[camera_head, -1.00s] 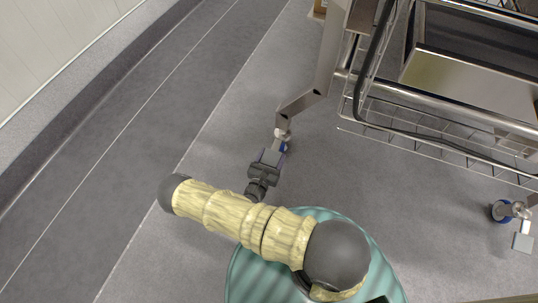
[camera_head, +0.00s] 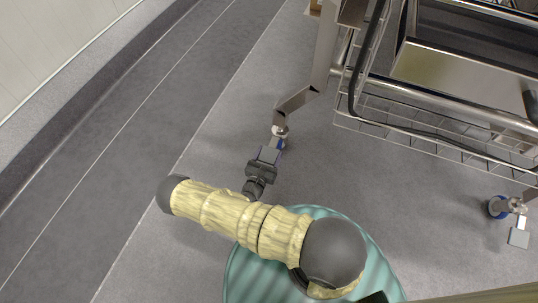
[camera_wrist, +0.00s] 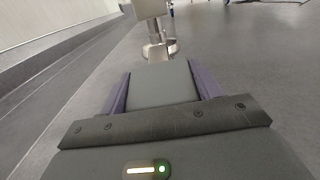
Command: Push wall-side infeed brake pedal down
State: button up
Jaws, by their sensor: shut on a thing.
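The wall-side infeed brake pedal is a flat light grey plate (camera_head: 268,155) at the caster under the cart's left leg. In the wrist view the pedal (camera_wrist: 162,84) fills the space between two purple-grey fingers. My gripper (camera_head: 266,160) is shut on it, with the fingers along its two sides. My gripper also shows in the wrist view (camera_wrist: 163,90). The caster (camera_wrist: 157,47) stands just beyond the pedal. I cannot tell how far the pedal is tilted. My dark wrist hides the pedal's near end in the head view.
The metal cart (camera_head: 468,70) with a wire basket (camera_head: 420,135) fills the upper right. Another caster (camera_head: 497,207) with its own grey pedal (camera_head: 519,238) stands at the right. A pale wall (camera_head: 45,40) runs along the left. The grey floor (camera_head: 130,120) between is clear.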

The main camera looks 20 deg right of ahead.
aim_at(269, 155)
jog(key=shift+s+a+f, duration=0.15)
jog(key=shift+f, duration=0.05)
jog(key=o, duration=1.4)
jog(key=shift+r, duration=0.1)
jog(key=shift+r, duration=0.2)
notch_tip(269, 155, up, 10)
jog(key=p, duration=0.7)
jog(key=shift+f, duration=0.2)
